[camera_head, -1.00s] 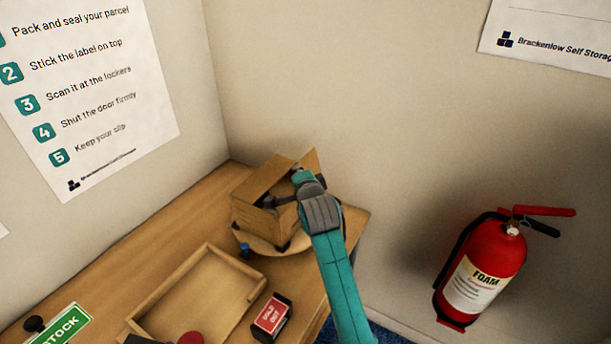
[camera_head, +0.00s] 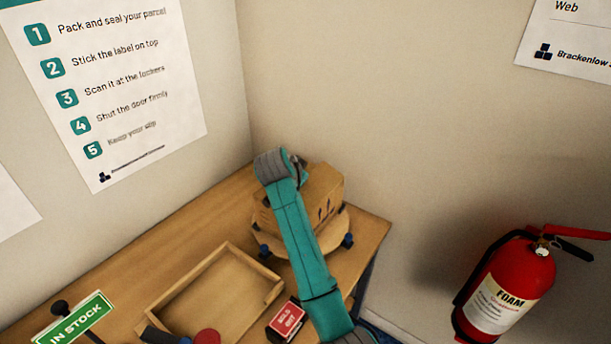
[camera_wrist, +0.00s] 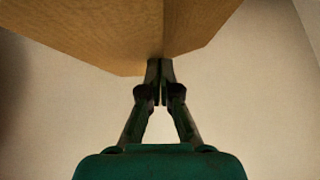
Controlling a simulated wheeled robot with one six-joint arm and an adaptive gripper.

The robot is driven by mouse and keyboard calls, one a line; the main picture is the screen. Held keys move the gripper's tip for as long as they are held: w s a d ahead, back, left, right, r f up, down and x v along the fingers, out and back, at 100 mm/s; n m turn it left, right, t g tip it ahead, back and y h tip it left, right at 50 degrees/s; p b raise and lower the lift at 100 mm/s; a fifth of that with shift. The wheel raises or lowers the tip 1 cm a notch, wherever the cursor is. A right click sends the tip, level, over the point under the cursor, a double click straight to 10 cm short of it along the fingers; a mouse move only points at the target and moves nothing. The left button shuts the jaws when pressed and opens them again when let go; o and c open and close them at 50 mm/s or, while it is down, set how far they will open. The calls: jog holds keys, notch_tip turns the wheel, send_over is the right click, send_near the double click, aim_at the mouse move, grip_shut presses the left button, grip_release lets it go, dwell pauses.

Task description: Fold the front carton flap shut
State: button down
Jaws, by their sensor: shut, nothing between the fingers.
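The cardboard carton (camera_head: 324,192) stands on a round wooden stand (camera_head: 337,231) at the table's far corner. My teal arm crosses in front of its left part, so much of its top and the flaps are hidden in the head view. In the wrist view my gripper (camera_wrist: 160,70) is shut and empty, its fingertips at the edge of a brown cardboard surface (camera_wrist: 110,30). I cannot tell whether they touch it, or which flap this is.
A shallow wooden tray (camera_head: 171,296) lies on the table, with a red-labelled block (camera_head: 287,319) beside it. A green IN STOCK sign (camera_head: 75,317) stands at front left. A fire extinguisher (camera_head: 507,284) is at the right. Walls close in behind the carton.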

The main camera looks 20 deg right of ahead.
jog(key=shift+w+a+f, duration=0.1)
jog(key=shift+w+f, duration=0.1)
jog(key=shift+f, duration=0.05)
jog(key=shift+w+a+f+g, duration=0.2)
jog(key=shift+f+g, duration=0.1)
jog(key=shift+f, duration=0.25)
jog(key=shift+r, duration=0.15)
